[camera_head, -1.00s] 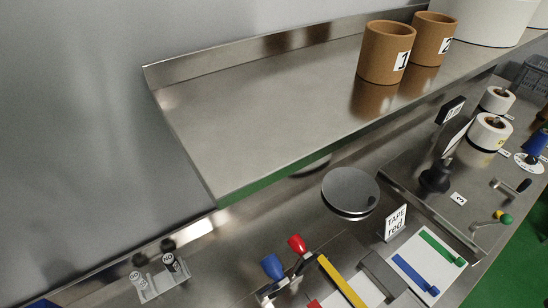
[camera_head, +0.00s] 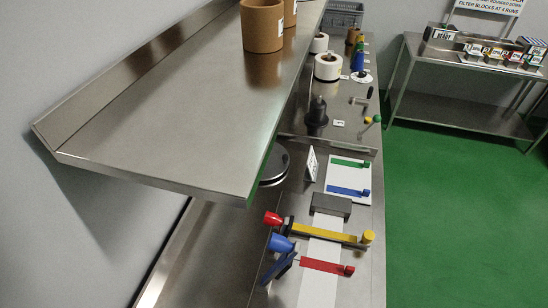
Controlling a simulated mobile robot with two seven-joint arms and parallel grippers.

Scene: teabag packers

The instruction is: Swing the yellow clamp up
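The yellow clamp (camera_head: 327,234) is a long yellow bar lying across a pale strip (camera_head: 320,264) on the steel bench. A yellow knob (camera_head: 368,237) is at its right end, and a red-tipped part (camera_head: 273,218) is by its left end. A blue-tipped part (camera_head: 281,243) is just in front of that. A red bar (camera_head: 325,266) lies across the strip nearer to me. Neither of my grippers is in view.
A steel shelf (camera_head: 170,130) overhangs the bench at left, carrying cork cups (camera_head: 262,27). A dark block (camera_head: 331,205) sits behind the clamp. A white card with green and blue bars (camera_head: 349,180) is beyond. Green floor (camera_head: 450,220) is clear at right.

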